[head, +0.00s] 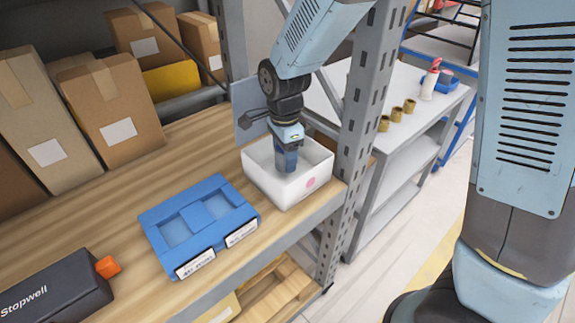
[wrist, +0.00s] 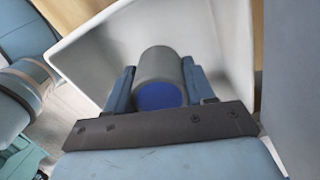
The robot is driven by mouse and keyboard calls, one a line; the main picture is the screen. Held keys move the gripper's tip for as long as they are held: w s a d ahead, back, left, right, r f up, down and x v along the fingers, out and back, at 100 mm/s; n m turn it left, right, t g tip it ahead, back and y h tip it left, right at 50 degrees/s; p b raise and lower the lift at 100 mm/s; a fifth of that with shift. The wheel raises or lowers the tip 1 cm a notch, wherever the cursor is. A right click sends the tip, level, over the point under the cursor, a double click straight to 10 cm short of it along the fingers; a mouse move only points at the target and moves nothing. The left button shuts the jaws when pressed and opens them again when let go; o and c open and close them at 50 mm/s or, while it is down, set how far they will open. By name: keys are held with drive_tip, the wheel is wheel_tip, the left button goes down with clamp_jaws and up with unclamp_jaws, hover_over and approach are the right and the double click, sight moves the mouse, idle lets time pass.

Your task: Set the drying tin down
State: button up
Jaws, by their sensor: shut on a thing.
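My gripper (head: 287,163) points down into a white open-topped box (head: 257,180) with a pink dot on its side, standing on the wooden shelf. In the wrist view my gripper (wrist: 158,90) is shut on a grey cylindrical tin with a blue end, the drying tin (wrist: 158,68), one finger on each side. White box walls (wrist: 88,50) surround it there. The tin is hidden in the head view, behind the fingers and box wall. I cannot tell whether it touches the box floor.
A blue two-pocket tray (head: 160,214) with labels lies left of the box. A black Stopwell case (head: 55,293) with an orange end is at front left. Cardboard boxes (head: 118,110) stand behind. A grey rack post (head: 362,110) rises close at right. Bare shelf (head: 60,225) lies between.

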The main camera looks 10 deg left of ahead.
drive_tip(key=shift+w+d+f, duration=0.1)
drive_tip(key=shift+w+f, duration=0.15)
drive_tip(key=shift+f, duration=0.05)
drive_tip(key=shift+w+d+f, duration=0.1)
drive_tip(key=shift+w+f, duration=0.1)
drive_tip(key=shift+f, duration=1.6)
drive_tip(key=shift+f, duration=0.1)
drive_tip(key=o, duration=1.2)
wheel_tip(320, 180, up, 12)
drive_tip(key=shift+r, duration=0.1)
